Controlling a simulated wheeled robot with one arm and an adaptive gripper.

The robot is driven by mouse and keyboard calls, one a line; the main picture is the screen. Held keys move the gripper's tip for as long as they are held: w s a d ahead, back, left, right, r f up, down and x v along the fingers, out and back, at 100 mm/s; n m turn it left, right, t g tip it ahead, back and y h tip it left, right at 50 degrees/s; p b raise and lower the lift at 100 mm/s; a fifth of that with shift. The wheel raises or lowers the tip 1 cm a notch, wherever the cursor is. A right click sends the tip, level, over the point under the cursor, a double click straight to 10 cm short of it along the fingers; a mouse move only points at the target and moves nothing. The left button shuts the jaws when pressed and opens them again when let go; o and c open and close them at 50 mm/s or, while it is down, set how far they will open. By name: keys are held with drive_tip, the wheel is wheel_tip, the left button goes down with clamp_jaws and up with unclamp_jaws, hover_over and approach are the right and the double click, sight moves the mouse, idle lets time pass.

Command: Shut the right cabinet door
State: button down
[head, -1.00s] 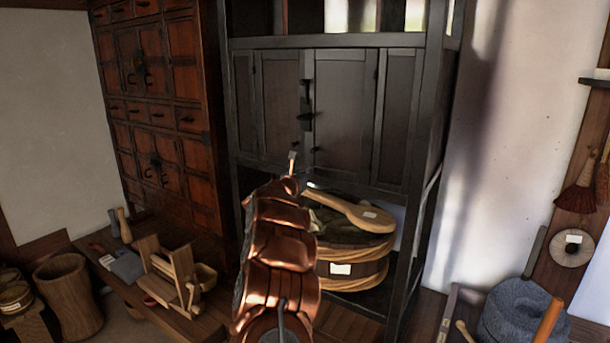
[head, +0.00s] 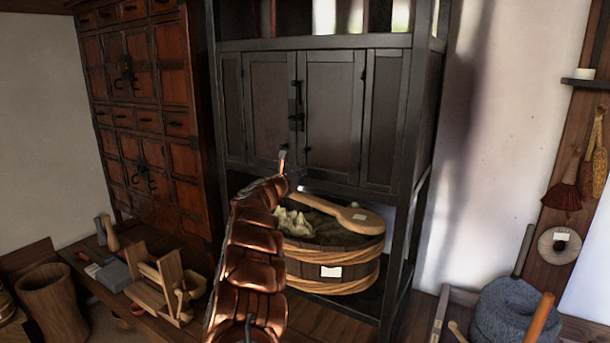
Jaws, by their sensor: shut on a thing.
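The right cabinet door (head: 333,115) is a dark panel in the black cabinet's middle. It looks flush, or nearly flush, with the left door (head: 270,105); a tiny gap cannot be ruled out. Dark metal fittings (head: 298,105) run down the seam between them. My gripper (head: 283,165) is at the end of my copper arm, in front of the doors' lower edge and left of the seam. It is small and mostly hidden by the arm. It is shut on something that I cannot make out. A pale tip shows there. Whether it touches a door is unclear.
Below the doors, a wooden tub (head: 330,255) holds pale cloth, with a wooden paddle (head: 340,211) across its top. A brown drawer chest (head: 150,120) stands left. A low bench with wooden tools is lower left. A grey stone quern (head: 510,315) is lower right.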

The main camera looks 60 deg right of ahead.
drive_tip(key=shift+r, duration=0.2)
drive_tip(key=a+b, duration=0.9)
drive_tip(key=a, duration=0.5)
drive_tip(key=shift+s+f+b, duration=0.25)
drive_tip(key=shift+b, duration=0.1)
